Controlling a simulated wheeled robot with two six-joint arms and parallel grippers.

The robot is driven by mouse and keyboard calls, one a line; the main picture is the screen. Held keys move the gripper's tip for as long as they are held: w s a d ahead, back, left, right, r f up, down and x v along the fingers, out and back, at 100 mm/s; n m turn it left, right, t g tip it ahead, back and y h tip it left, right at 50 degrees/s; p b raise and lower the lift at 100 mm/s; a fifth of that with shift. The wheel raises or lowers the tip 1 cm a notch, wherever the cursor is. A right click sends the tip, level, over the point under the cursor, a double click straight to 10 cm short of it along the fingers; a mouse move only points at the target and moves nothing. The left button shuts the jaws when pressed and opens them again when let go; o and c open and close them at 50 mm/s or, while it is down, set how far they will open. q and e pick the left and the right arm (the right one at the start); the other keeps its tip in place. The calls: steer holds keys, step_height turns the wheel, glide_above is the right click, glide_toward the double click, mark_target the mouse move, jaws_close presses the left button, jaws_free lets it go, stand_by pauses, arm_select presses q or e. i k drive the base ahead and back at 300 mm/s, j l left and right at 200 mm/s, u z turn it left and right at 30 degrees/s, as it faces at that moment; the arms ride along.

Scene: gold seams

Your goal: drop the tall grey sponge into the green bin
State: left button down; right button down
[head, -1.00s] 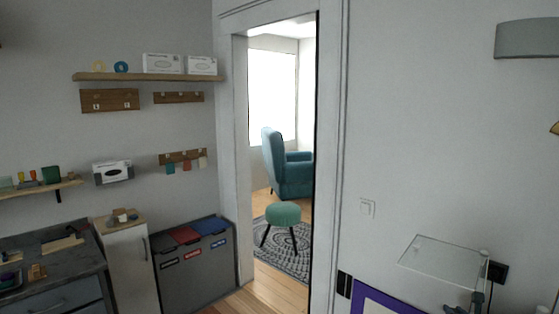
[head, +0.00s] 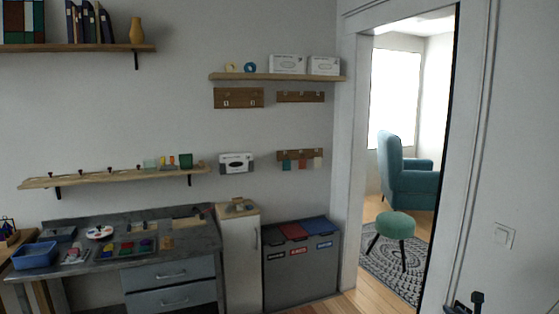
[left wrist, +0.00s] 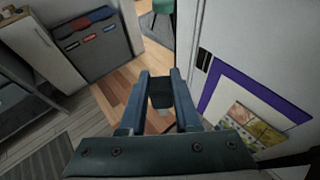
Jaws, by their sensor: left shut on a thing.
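My left gripper (left wrist: 164,100) is shut on a dark grey block, which looks like the tall grey sponge (left wrist: 162,93), held between its two blue-grey fingers. In the head view the left gripper (head: 468,303) shows only as a dark shape at the bottom right edge, in front of the doorway wall. A grey bin cabinet (head: 300,278) stands beside the door with a dark grey, a red and a blue lid, all looking closed. It also shows in the left wrist view (left wrist: 103,58). I see no clearly green bin. My right gripper is not in view.
A narrow white cabinet (head: 240,262) stands left of the bins, then a grey workbench (head: 190,243) with a blue basket (head: 35,255). A doorway shows a green stool (head: 396,226) and teal armchair (head: 408,180). Wooden floor (left wrist: 122,85) is clear before the bins.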

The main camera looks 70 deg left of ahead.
mark_target(183, 169)
steer(key=j+u, duration=0.2)
steer(key=u, duration=0.3)
steer(key=i+j+u, duration=0.1)
steer(key=u, duration=0.4)
steer(key=i+j+u, duration=0.1)
steer(key=u, duration=0.4)
steer(key=i+u, duration=0.2)
steer(key=u, duration=0.25)
steer(key=i+u, duration=0.15)
steer(key=u, duration=0.35)
steer(key=i+u, duration=0.15)
steer(key=u, duration=0.35)
steer(key=i+l+u, duration=0.1)
steer(key=i+l, duration=2.2)
steer(key=i, duration=0.1)
